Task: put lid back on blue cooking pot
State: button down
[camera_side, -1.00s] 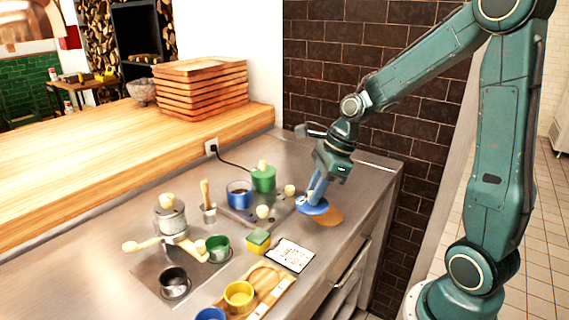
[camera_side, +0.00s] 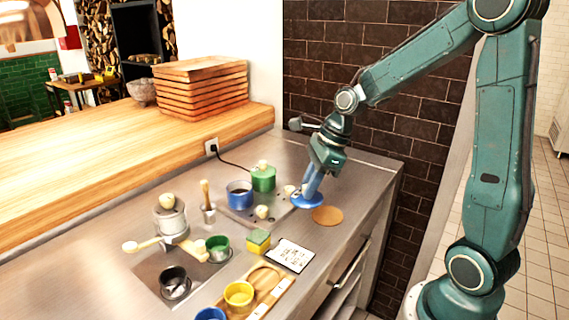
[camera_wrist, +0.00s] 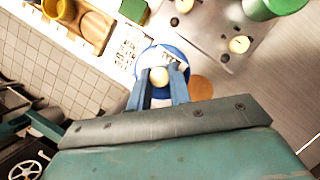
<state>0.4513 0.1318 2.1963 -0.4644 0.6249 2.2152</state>
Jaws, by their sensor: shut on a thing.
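The blue lid (camera_side: 307,201) is held by its pale knob in my gripper (camera_side: 310,190), above the counter near its right end. In the wrist view the lid (camera_wrist: 178,60) shows below my gripper (camera_wrist: 160,82), with the round knob (camera_wrist: 159,76) between the two blue fingers. The blue cooking pot (camera_side: 239,194) stands open on the hob plate (camera_side: 235,214), to the left of my gripper, with dark contents inside. The pot does not show clearly in the wrist view.
A lidded green pot (camera_side: 263,178) stands beside the blue pot. Pale knobs (camera_side: 263,212) sit along the hob plate. An empty round cork mat (camera_side: 327,216) lies at the right. A printed card (camera_side: 290,255) and a green-topped sponge (camera_side: 258,241) lie in front.

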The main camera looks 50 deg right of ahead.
jog(key=w+a+r, duration=0.1)
jog(key=w+r, duration=0.1)
jog(key=w, duration=0.8)
jog(key=w+a+r, duration=0.1)
jog(key=w, duration=0.8)
jog(key=shift+w+r, duration=0.35)
jog(key=shift+r, duration=0.05)
jog(key=shift+f, duration=0.15)
jog(key=shift+f, duration=3.05)
jog(key=shift+f, duration=0.2)
jog(key=c, duration=0.7)
grip_release()
jog(key=shift+r, duration=0.2)
